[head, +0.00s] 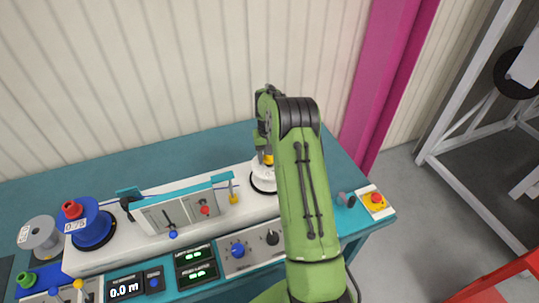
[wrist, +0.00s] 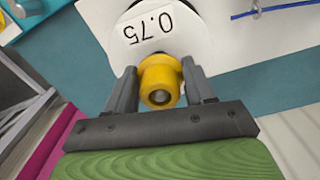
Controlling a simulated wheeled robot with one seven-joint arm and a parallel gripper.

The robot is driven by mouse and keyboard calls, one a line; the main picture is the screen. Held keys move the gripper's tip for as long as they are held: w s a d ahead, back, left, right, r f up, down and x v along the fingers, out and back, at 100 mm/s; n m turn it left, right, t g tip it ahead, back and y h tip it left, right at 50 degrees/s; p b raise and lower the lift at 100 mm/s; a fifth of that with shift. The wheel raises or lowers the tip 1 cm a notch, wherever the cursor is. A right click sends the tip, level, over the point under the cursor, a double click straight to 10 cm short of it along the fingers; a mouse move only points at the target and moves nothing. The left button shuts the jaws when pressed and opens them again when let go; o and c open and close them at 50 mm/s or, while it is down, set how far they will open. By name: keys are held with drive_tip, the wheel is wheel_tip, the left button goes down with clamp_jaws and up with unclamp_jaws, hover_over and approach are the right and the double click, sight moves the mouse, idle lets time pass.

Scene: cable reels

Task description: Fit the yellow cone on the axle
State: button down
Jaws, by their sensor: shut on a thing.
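The yellow cone (wrist: 160,80) is between the two fingers of my gripper (wrist: 160,88), which is shut on it. Its round end with a dark hole faces the wrist camera. A small part of the cone (head: 268,158) also shows in the head view, beside my green arm. The cone lies over the middle of a white reel (wrist: 125,35) labelled 0.75. The reel (head: 262,182) stands at the right end of the white machine in the head view, partly behind my arm. The axle is hidden behind the cone, so I cannot tell how far the cone is on it.
A blue reel (head: 92,228) with a red cone (head: 72,209) stands at the machine's left end. A grey reel (head: 40,237) and a green cone (head: 27,280) are farther left. A control panel (head: 250,248) runs along the front. A red emergency button (head: 376,199) is at the right.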

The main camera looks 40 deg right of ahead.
idle(0.4)
drive_tip(key=shift+f+b, duration=0.4)
drive_tip(key=shift+f, duration=0.15)
unclamp_jaws()
drive_tip(key=shift+r, duration=0.2)
idle(0.4)
drive_tip(key=shift+r+p, duration=2.75)
drive_tip(key=shift+r, duration=1.2)
